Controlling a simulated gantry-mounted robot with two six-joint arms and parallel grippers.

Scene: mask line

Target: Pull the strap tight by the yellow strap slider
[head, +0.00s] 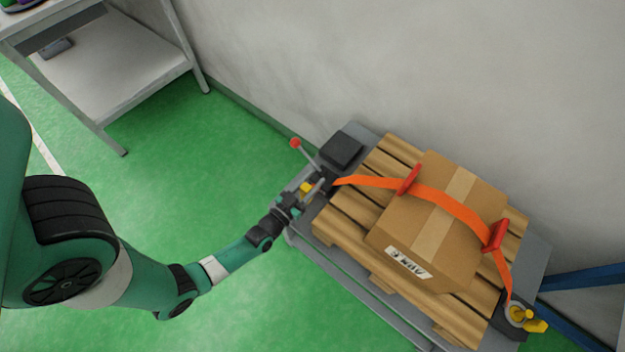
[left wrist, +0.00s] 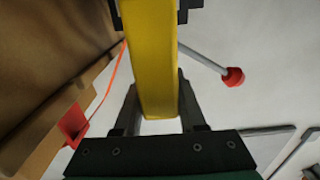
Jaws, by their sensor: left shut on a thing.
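The yellow strap slider (head: 306,187) is at the left end of the cart, partly hidden by my left gripper (head: 298,196). In the left wrist view the yellow slider (left wrist: 152,60) fills the space between the two fingers, and the gripper is shut on it. The orange strap (head: 455,206) runs from beside the slider over the cardboard box (head: 408,222) to the cart's right end. Whether the strap is fully taut there is hard to tell. My right gripper is not in view.
Two red corner guards (head: 409,179) sit under the strap on the box. The box rests on a wooden pallet (head: 340,222). A lever with a red knob (head: 295,143) and a black block (head: 341,150) are close to my left gripper. A yellow-handled fitting (head: 535,325) is at the right end.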

